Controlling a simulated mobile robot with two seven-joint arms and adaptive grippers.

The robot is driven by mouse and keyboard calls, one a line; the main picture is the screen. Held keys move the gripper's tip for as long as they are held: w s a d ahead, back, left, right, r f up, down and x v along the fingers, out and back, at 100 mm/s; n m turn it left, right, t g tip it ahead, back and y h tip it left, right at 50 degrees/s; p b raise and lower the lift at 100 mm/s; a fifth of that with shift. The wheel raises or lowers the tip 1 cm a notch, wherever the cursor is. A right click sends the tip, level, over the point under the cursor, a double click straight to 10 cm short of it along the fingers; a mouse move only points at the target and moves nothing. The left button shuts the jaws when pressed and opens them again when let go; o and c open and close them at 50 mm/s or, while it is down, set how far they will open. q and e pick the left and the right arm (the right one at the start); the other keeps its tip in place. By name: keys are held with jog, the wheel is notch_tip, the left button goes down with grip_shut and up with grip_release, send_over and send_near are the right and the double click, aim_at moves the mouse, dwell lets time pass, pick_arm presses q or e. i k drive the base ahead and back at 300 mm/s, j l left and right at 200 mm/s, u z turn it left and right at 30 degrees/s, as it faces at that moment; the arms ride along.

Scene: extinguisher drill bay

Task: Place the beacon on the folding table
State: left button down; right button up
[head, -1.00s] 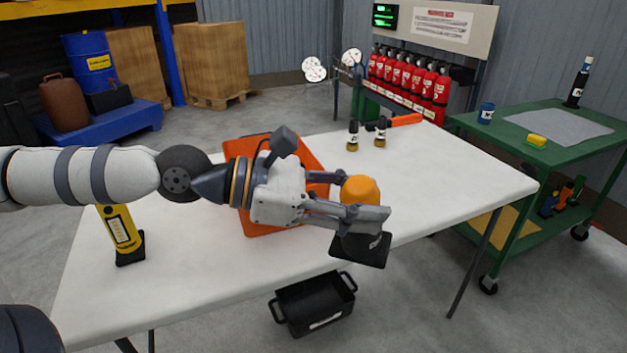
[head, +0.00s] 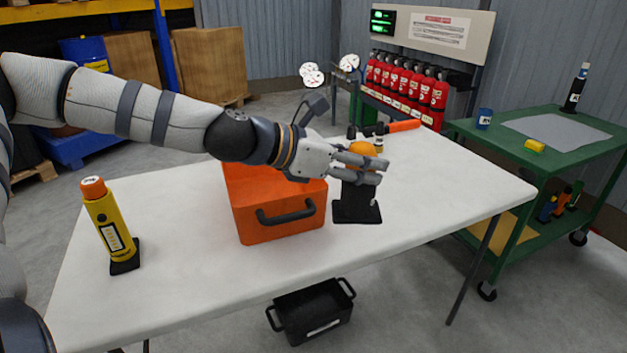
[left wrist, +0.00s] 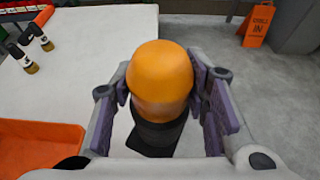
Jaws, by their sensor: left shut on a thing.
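The beacon has an orange dome (head: 362,149) and a black body with a flat square base (head: 357,212). My left gripper (head: 374,170) is shut on it, with fingers on both sides below the dome. The beacon is upright over the white folding table (head: 430,192), just right of the orange box. I cannot tell whether its base touches the tabletop. In the left wrist view the dome (left wrist: 160,78) sits between the finger pads, hiding most of the base. My right gripper is not in view.
The orange box (head: 278,215) with a black handle is close beside the beacon. A yellow flashlight-like device (head: 110,225) stands at the table's left. Small dark bottles and an orange-handled item (head: 403,126) are behind. The table's right part is clear. A green cart (head: 555,155) stands right.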

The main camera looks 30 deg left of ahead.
aim_at(400, 185)
jog(key=i+j, duration=0.55)
jog(key=i, duration=0.3)
